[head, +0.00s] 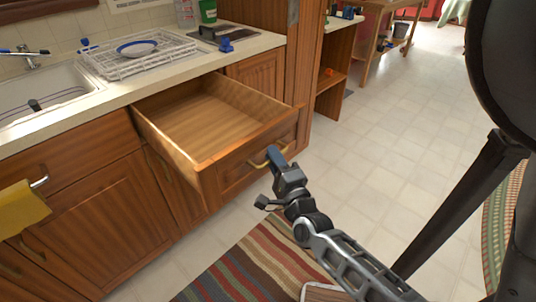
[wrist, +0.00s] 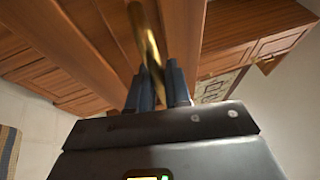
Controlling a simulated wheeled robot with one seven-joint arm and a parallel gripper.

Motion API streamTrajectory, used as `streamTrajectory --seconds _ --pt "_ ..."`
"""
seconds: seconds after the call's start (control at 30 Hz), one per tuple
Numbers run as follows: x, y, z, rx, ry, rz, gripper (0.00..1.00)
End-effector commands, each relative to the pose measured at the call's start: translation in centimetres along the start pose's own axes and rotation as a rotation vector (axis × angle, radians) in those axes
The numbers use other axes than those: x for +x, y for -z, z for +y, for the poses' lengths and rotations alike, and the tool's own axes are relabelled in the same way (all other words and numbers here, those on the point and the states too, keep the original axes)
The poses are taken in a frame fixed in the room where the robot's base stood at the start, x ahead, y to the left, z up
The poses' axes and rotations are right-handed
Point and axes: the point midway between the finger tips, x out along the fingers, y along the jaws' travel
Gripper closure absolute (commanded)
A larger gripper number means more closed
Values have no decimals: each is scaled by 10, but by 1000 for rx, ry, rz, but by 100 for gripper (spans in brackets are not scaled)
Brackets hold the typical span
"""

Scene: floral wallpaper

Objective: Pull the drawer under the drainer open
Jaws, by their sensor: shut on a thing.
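The wooden drawer (head: 208,126) under the drainer stands pulled far out of the counter, and its inside looks empty. The white wire drainer (head: 130,62) sits on the counter above it, with a blue-rimmed plate on it. My gripper (head: 273,158) is at the drawer's front, shut on the brass handle (head: 257,165). In the wrist view the handle (wrist: 148,45) runs between the two dark fingers (wrist: 158,88). The fingers hide part of the handle.
A sink (head: 45,95) is left of the drainer. A yellow cloth (head: 22,208) hangs at the far left. A striped rug (head: 245,268) lies on the floor before the drawer. Tiled floor (head: 385,150) to the right is clear. A dark chair or stand is close at right.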

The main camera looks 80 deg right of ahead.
Motion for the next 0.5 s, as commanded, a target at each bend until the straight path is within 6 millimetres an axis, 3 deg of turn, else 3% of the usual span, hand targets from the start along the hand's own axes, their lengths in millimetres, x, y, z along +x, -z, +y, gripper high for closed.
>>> streamTrajectory --seconds 0.3,0.33,0.5 --pt "-1 0 1 -1 -2 0 100" --pt "-1 0 1 -1 -2 0 79" --pt "-1 0 1 -1 -2 0 63"
